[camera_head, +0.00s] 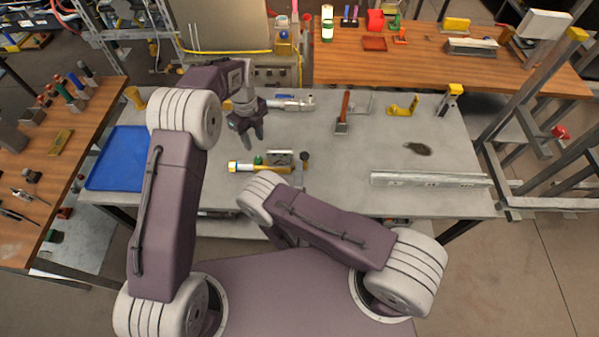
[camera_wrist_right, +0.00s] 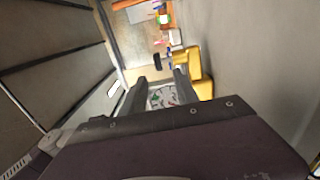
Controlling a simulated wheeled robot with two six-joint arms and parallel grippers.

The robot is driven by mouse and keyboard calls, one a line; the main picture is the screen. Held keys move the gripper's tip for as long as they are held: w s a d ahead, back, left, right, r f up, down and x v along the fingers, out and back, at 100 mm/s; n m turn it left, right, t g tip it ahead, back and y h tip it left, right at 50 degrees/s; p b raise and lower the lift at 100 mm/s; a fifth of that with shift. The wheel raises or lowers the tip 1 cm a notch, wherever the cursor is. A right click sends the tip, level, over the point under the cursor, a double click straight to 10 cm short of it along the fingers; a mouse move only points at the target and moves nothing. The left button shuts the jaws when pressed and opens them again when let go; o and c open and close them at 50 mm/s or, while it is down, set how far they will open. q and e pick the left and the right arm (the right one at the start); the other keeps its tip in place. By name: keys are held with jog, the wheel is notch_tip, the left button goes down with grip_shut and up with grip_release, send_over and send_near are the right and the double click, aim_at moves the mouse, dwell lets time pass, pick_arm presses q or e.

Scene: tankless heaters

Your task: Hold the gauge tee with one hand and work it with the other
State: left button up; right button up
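A brass and grey fitting with a green knob, which looks like the gauge tee (camera_head: 240,167), lies across the front middle of the grey bench. My own right arm partly covers the area just in front of it. My left gripper (camera_head: 247,132) hangs above the bench behind the fitting, pointing down, open and empty. My right gripper is mostly hidden behind my arm in the head view. In the right wrist view its two fingers (camera_wrist_right: 160,85) stand apart. A round pale dial with coloured marks (camera_wrist_right: 164,96) shows between them; contact with the fingers cannot be told.
The grey bench (camera_head: 340,190) carries a blue tray (camera_head: 117,158), a red-handled tool (camera_head: 343,113), yellow brackets (camera_head: 403,106) and a long metal rail (camera_head: 430,180). Wooden benches stand at the left and back. The bench right of the fitting is fairly clear.

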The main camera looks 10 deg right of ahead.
aim_at(301, 153)
jog(key=w, duration=0.3)
jog(key=w+d, duration=0.1)
jog(key=w, duration=0.2)
jog(key=w+d, duration=0.1)
jog(key=w, duration=0.2)
grip_shut()
dwell(1.1)
